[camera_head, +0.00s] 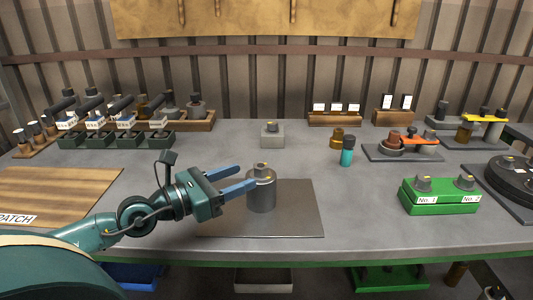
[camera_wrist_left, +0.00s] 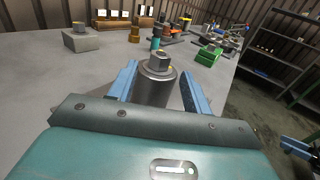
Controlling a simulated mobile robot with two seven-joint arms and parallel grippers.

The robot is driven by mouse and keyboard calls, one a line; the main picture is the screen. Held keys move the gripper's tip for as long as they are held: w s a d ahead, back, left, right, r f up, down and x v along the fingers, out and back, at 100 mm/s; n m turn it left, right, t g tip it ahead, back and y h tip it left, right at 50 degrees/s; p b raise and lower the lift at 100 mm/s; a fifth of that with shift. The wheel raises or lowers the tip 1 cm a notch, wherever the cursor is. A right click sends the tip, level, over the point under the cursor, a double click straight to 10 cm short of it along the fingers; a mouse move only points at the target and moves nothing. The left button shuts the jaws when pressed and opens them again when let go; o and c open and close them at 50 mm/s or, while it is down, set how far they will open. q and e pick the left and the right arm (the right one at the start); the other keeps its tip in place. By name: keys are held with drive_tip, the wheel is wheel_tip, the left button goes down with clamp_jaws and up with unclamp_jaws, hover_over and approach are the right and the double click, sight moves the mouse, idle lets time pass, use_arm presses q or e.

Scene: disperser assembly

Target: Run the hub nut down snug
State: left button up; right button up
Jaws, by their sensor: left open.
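A dark grey cylinder (camera_head: 262,195) stands upright on the dark mat (camera_head: 295,215). Whether the nut is seated is unclear. A blue part at the right edge of that view seems to be my right gripper (camera_wrist_left: 298,147); its jaws are unclear.
A grey block (camera_head: 272,136) stands behind the cylinder. A teal-and-black bottle (camera_head: 347,152) stands to the right, then a green box (camera_head: 438,197) with two knobs. A wooden board (camera_head: 60,190) lies left. The table around the mat is mostly clear.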

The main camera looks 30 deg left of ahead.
sight(264, 164)
use_arm(q)
drive_tip(key=p+x, duration=0.2)
drive_tip(key=x, duration=0.4)
drive_tip(key=shift+r+p, duration=0.15)
drive_tip(key=shift+p, duration=0.25)
drive_tip(key=shift+w+d, duration=0.25)
drive_tip(key=shift+w, duration=0.4)
drive_tip(key=shift+w+d, duration=0.15)
drive_tip(key=shift+w, duration=0.1)
use_arm(e)
drive_tip(key=shift+w+a+f+g, duration=0.45)
drive_tip(key=shift+a+f+g, duration=0.15)
drive_tip(key=shift+a+g, duration=0.15)
